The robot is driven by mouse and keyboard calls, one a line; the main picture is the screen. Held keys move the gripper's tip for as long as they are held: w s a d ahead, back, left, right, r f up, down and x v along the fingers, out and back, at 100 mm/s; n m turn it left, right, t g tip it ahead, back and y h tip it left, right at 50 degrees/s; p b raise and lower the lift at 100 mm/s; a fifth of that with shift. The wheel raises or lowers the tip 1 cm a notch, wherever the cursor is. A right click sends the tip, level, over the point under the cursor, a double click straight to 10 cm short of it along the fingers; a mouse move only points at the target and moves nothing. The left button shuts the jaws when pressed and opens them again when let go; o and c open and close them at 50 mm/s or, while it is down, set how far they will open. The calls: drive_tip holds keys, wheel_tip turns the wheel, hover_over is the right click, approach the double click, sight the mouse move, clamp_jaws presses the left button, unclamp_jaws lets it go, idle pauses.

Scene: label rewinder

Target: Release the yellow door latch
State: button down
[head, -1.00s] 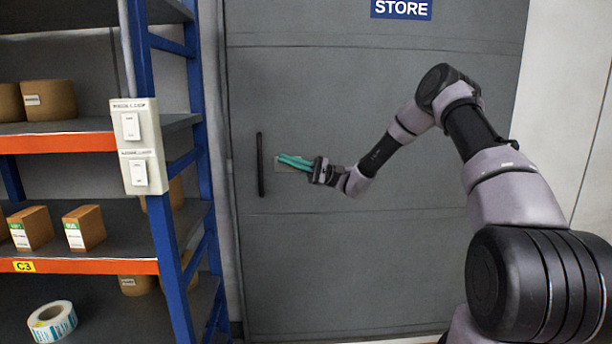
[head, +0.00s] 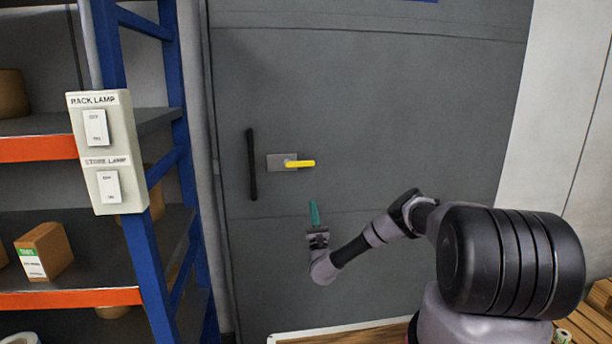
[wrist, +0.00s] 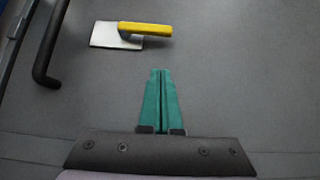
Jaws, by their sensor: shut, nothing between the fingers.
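The yellow door latch (head: 300,163) is a lever on a pale metal plate (head: 275,162) on the grey door (head: 400,120). The lever lies level, pointing right from the plate. It also shows in the wrist view (wrist: 146,29), above my fingers. My gripper (head: 314,203) is shut and empty, with its green fingers pointing up, below the latch and apart from it. In the wrist view my gripper (wrist: 160,72) shows its two fingers together. Nothing hides the latch.
A black vertical door handle (head: 251,164) is left of the latch plate. A switch box (head: 107,150) with two lamp switches is on the blue rack post at left. Shelves (head: 70,290) with boxes stand left of the door. The door face around the latch is clear.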

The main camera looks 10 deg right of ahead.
sight(299, 163)
drive_tip(key=shift+w+d+f+m+h, duration=0.15)
drive_tip(key=shift+f+m+h, duration=0.15)
drive_tip(key=shift+f+h, duration=0.15)
drive_tip(key=shift+r, duration=0.1)
drive_tip(key=x, duration=0.9)
drive_tip(key=shift+w+r, duration=0.2)
wheel_tip(299, 163, up, 3)
drive_tip(key=shift+w+r, duration=0.15)
drive_tip(key=shift+r, duration=0.45)
